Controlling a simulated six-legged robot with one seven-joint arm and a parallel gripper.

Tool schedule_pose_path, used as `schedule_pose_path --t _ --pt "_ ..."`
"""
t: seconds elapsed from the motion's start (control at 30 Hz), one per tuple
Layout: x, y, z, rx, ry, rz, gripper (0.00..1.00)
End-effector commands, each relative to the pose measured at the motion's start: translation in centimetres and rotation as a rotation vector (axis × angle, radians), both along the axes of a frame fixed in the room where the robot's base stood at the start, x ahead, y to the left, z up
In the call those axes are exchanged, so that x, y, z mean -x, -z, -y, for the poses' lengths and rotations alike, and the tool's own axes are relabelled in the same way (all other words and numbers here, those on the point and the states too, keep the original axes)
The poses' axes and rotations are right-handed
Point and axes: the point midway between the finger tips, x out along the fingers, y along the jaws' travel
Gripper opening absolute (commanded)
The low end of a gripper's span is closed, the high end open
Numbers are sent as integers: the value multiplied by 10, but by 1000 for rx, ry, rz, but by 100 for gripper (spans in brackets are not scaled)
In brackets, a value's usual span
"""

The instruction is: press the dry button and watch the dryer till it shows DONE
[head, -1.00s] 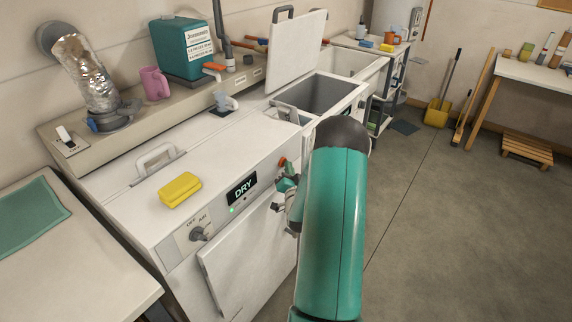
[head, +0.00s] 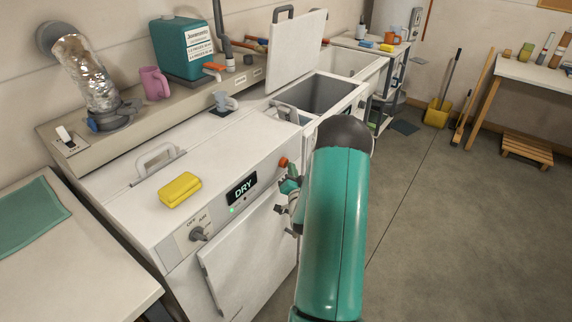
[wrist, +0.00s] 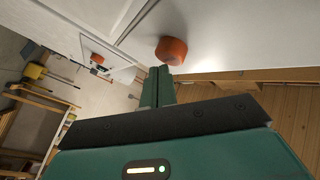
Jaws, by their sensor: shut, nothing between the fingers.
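The white dryer (head: 232,264) has a dark display (head: 242,188) reading DRY, with a small green light lit below it. An orange-red button (head: 283,162) sits on its front panel, right of the display; it also shows in the wrist view (wrist: 172,50). My gripper (head: 289,184) is shut and empty, just below the button in the head view. In the wrist view my shut fingertips (wrist: 159,72) reach the button's lower edge. I cannot tell whether they touch it. My arm hides part of the panel's right end.
A yellow sponge (head: 180,189) lies on the dryer top near a grey knob (head: 198,234) marked OFF and AIR. An open-lidded tub (head: 330,95) stands beyond. A table with a green mat (head: 30,217) is at left. The floor at right is largely clear.

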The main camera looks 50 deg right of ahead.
Motion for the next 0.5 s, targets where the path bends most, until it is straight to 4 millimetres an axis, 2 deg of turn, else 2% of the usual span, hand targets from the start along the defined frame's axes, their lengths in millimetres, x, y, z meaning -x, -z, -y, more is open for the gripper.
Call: schedule_pose_path --t 0.13,0.5 --pt "7 0 1 0 1 0 0" --pt "10 0 1 0 1 0 0"
